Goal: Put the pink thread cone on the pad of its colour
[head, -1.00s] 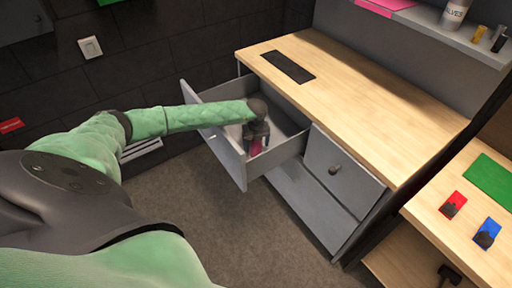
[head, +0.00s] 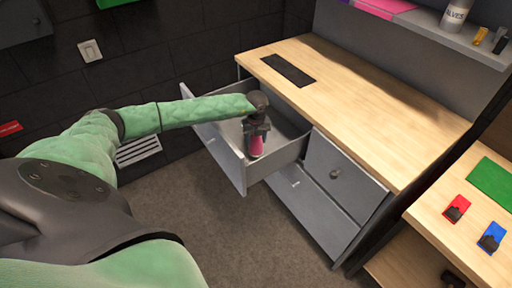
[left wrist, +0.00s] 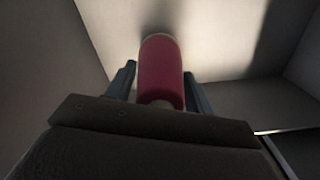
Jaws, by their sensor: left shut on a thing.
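The pink thread cone (head: 256,146) is between the fingers of my left gripper (head: 256,132), inside the open grey drawer. The gripper points down and is shut on the cone. In the left wrist view the cone (left wrist: 161,72) stands out between the two fingertips (left wrist: 160,88), with the pale drawer floor beyond it. Whether its far end touches the floor is hard to tell. A flat pink pad (head: 386,7) lies on the grey shelf above the worktop, at the top edge of the head view. My right gripper is not in view.
The drawer's walls (head: 226,160) surround the gripper closely. The wooden worktop (head: 350,95) is mostly clear, with a black strip (head: 288,70). A white container (head: 458,14) stands on the shelf right of the pink pad. A green pad (head: 492,182) lies on the right-hand table.

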